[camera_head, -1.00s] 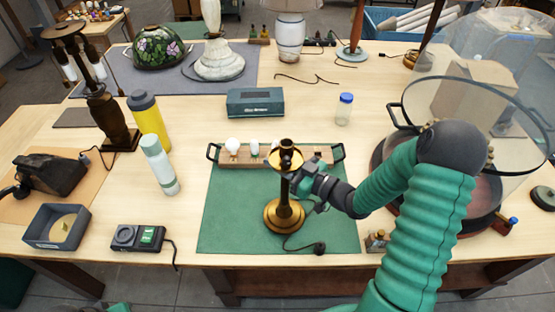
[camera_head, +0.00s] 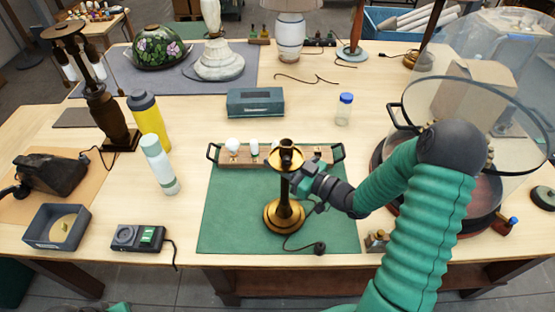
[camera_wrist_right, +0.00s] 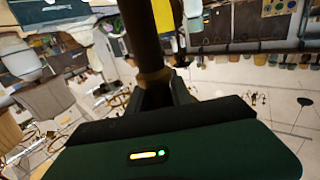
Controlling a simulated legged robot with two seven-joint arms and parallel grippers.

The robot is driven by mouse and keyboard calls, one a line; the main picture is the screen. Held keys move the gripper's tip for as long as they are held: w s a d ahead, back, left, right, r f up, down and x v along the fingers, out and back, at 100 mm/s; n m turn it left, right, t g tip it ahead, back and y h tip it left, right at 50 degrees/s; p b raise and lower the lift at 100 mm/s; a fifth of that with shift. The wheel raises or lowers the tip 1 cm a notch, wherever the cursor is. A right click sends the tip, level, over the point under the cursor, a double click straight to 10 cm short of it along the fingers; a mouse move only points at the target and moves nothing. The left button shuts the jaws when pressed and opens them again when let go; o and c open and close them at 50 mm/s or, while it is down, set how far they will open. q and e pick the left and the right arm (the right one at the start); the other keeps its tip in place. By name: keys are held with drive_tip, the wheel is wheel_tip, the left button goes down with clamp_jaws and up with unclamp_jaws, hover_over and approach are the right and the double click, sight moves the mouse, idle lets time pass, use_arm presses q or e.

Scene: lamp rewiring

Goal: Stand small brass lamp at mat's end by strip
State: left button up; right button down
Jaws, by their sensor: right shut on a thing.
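The small brass lamp (camera_head: 285,212) stands upright on the green mat (camera_head: 226,222), right of the mat's middle. Its round base appears to rest on the mat, and its cord with a dark plug (camera_head: 319,248) lies at the near edge. My right gripper (camera_head: 299,186) is shut on the lamp's stem, just below the brass cup. In the right wrist view the stem (camera_wrist_right: 147,45) runs between the fingers. The wooden strip (camera_head: 236,160) with white bulbs lies along the mat's far edge, behind the lamp. My left gripper is not in view.
A white-green bottle (camera_head: 160,165) and yellow bottle (camera_head: 149,124) stand left of the mat. A black meter (camera_head: 138,238) and grey tray (camera_head: 57,227) lie at the front left. The mat's left half is clear.

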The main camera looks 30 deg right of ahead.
drive_tip(key=shift+r, duration=0.2)
drive_tip(key=shift+w+r+p, duration=0.15)
drive_tip(key=shift+r+p, duration=0.5)
drive_tip(key=shift+p, duration=0.1)
drive_tip(key=shift+r+p, duration=1.5)
drive_tip(key=shift+r, duration=0.3)
drive_tip(key=shift+a, duration=0.1)
drive_tip(key=w+a+b, duration=0.2)
drive_tip(key=w+a, duration=0.3)
drive_tip(key=a, duration=0.3)
drive_tip(key=w+a+b, duration=0.1)
drive_tip(key=w+a, duration=0.4)
drive_tip(key=a, duration=0.4)
drive_tip(key=shift+w+b, duration=0.15)
drive_tip(key=shift+b, duration=0.2)
drive_tip(key=shift+d, duration=0.15)
